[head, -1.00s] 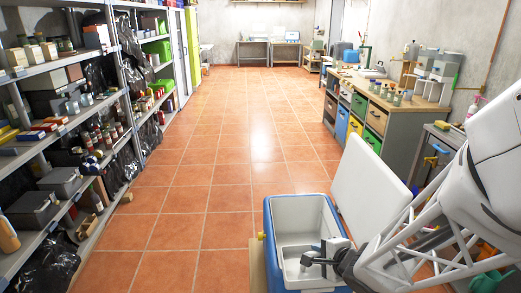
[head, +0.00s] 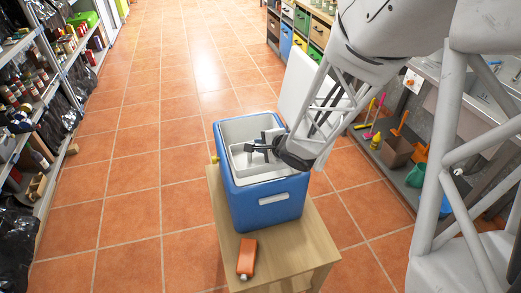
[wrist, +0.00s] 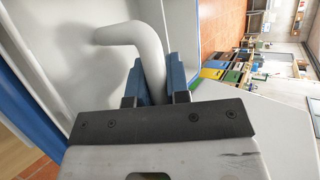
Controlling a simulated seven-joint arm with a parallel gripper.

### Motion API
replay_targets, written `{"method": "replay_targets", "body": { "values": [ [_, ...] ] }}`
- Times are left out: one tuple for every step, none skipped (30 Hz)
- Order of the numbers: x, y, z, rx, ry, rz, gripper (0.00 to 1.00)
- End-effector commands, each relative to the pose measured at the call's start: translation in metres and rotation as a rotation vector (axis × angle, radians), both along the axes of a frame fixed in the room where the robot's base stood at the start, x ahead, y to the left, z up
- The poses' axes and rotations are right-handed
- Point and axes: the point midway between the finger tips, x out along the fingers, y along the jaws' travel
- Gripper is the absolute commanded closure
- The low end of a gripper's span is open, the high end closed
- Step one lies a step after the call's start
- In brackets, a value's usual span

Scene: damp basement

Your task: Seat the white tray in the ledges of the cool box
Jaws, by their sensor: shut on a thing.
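The blue cool box (head: 262,205) stands open on a wooden table, its white lid (head: 298,85) tipped up on the right side. The white tray (head: 238,160) is inside the box mouth, towards the near end. My gripper (head: 257,148) reaches in from the right over the tray. In the wrist view my gripper (wrist: 154,75) has its blue fingers closed on either side of a pale curved handle (wrist: 125,33), which seems to be the tray's. The ledges are hidden, so I cannot tell whether the tray rests on them.
An orange bottle (head: 246,258) lies on the wooden table (head: 290,262) in front of the box. Shelves (head: 45,95) line the left, and a low shelf with tools and a brown bin (head: 397,152) stands on the right. The tiled floor (head: 150,150) between is clear.

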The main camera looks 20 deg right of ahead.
Motion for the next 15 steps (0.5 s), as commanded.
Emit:
{"method": "replay_targets", "body": {
  "values": [
    [0.002,0.0,0.0,0.0,0.0,0.0,1.0],
    [0.003,0.0,0.0,0.0,0.0,0.0,1.0],
    [0.006,0.0,-0.001,0.0,0.0,0.0,1.0],
    [0.008,0.0,-0.001,0.0,0.0,0.0,1.0],
    [0.01,0.0,-0.003,0.0,0.0,0.0,1.0],
    [0.009,0.0,-0.008,0.001,0.002,-0.001,1.0],
    [0.008,0.0,-0.012,0.002,0.003,-0.001,1.0],
    [0.008,0.0,-0.016,0.001,0.003,-0.001,1.0],
    [0.008,0.0,-0.021,0.0,0.002,0.0,1.0],
    [0.008,0.0,-0.024,0.001,0.003,-0.001,1.0],
    [0.008,0.0,-0.028,0.002,0.003,-0.001,1.0],
    [0.008,0.0,-0.031,0.001,0.002,-0.001,1.0],
    [0.008,0.0,-0.033,0.0,0.001,0.0,1.0],
    [0.008,0.0,-0.034,0.0,0.001,0.0,1.0],
    [0.008,0.0,-0.036,0.0,0.001,0.0,1.0]
  ]
}}
